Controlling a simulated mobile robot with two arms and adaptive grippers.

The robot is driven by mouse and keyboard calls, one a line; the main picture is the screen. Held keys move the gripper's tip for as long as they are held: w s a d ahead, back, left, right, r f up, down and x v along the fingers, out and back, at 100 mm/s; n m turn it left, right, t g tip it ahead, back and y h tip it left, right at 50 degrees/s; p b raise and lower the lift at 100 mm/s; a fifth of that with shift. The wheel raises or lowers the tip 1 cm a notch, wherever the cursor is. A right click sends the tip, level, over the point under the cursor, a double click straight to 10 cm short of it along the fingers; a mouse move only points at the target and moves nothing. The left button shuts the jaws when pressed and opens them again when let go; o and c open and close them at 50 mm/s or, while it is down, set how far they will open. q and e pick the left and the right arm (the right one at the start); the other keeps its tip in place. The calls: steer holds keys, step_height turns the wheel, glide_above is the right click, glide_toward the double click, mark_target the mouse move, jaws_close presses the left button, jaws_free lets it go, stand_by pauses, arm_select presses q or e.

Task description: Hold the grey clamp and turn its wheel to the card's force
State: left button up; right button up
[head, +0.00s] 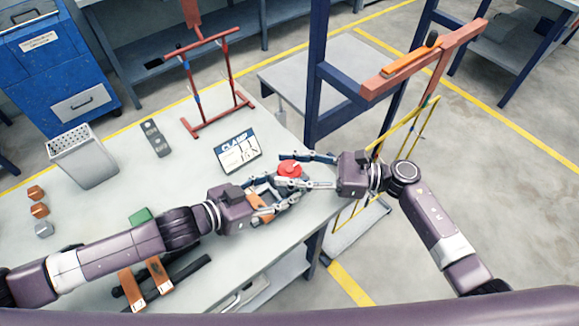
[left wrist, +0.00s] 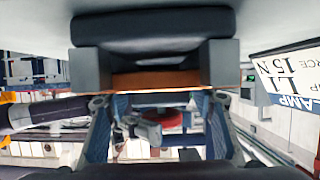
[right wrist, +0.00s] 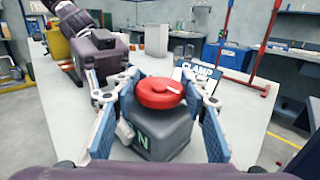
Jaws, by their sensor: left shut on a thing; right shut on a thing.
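The grey clamp (right wrist: 162,130) is a boxy body with a green N on its face and a round red wheel (right wrist: 161,93) on top. My left gripper (head: 272,192) is shut on the clamp body; its fingers partly hide it. A copper-coloured strip (left wrist: 155,80) shows between these fingers. My right gripper (head: 305,170) is shut on the red wheel, one finger on each side. The card (head: 238,151) stands on the bench just behind the clamp; in the left wrist view its partly cut-off text shows "15 N". The clamp's reading is not legible.
On the bench (head: 190,180) are a perforated grey bin (head: 83,157), a grey remote-like box (head: 155,138), a red rack frame (head: 212,85) and small blocks (head: 39,210). Blue posts and an orange-red beam (head: 425,58) stand close behind my right arm.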

steer(key=shift+t, duration=0.3)
steer(key=m+t+h, duration=0.1)
steer(key=m+t, duration=0.1)
steer(key=t, duration=0.1)
steer(key=shift+s+f+m, duration=0.1)
steer(key=shift+f+m, duration=0.05)
steer(key=shift+m, duration=0.25)
steer(key=m+t+h, duration=0.2)
steer(key=t, duration=0.1)
steer(key=m+t+h, duration=0.1)
steer(key=m+t, duration=0.1)
steer(key=t, duration=0.1)
steer(key=shift+a+h, duration=0.1)
steer(key=shift+h, duration=0.3)
steer(key=m+t+h, duration=0.4)
steer(key=h, duration=0.2)
steer(key=shift+m, duration=0.4)
steer(key=shift+m+t+h, duration=0.8)
steer(key=shift+m+h, duration=1.1)
steer(key=shift+h, duration=1)
steer(key=shift+d, duration=0.2)
steer(key=o, duration=1.2)
